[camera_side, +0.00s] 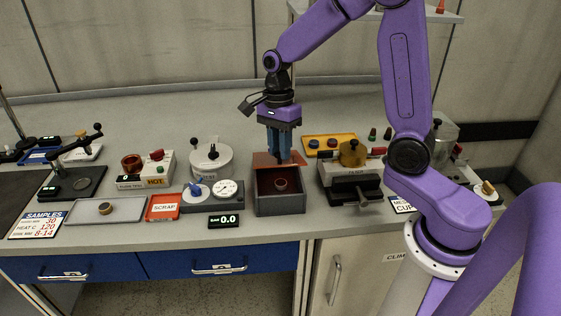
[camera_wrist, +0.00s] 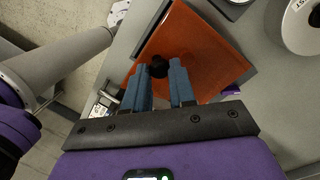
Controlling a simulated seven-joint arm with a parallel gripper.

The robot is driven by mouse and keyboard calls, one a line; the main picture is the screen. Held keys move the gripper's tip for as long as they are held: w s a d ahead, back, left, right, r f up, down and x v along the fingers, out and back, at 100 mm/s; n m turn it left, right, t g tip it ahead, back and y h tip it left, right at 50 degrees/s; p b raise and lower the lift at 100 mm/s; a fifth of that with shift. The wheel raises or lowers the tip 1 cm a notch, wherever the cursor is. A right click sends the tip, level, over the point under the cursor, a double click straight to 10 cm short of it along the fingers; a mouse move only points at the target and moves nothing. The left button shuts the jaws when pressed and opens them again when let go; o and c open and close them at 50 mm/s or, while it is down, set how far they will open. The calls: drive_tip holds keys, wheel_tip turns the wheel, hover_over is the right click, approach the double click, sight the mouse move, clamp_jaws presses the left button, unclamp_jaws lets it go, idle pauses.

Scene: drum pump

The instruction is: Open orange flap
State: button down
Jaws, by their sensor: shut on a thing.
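A dark grey box (camera_side: 280,208) stands on the bench, its front open to view, with a small reddish-brown ring (camera_side: 281,184) inside. The orange flap (camera_side: 266,159) is raised at the top of the box, tilted up off the opening. My gripper (camera_side: 279,158), with blue fingers, reaches down to the flap from above. In the wrist view the orange flap (camera_wrist: 195,40) fills the middle, and my gripper (camera_wrist: 160,70) is shut on its black knob (camera_wrist: 157,67). The fingers partly hide the flap in the side view.
A white round pot (camera_side: 211,160), a dial gauge (camera_side: 226,189) and an orange SCRAP tray (camera_side: 163,208) stand left of the box. A metal vise-like device (camera_side: 351,185) stands close on the right. A yellow tray (camera_side: 330,145) lies behind it. Bench behind the box is fairly clear.

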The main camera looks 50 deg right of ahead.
drive_tip(key=w+d+r+g+y, duration=0.1)
drive_tip(key=w+d, duration=0.6)
drive_tip(key=w+d+r+g+y, duration=0.1)
drive_tip(key=w+d+r, duration=0.1)
drive_tip(key=w+d, duration=0.5)
drive_tip(key=shift+w+r, duration=0.25)
drive_tip(key=shift+w, duration=0.25)
drive_tip(key=shift+d, duration=0.1)
idle(0.3)
drive_tip(key=c, duration=0.9)
unclamp_jaws()
drive_tip(key=shift+w+f, duration=0.1)
drive_tip(key=shift+c, duration=0.2)
drive_tip(key=shift+d, duration=0.1)
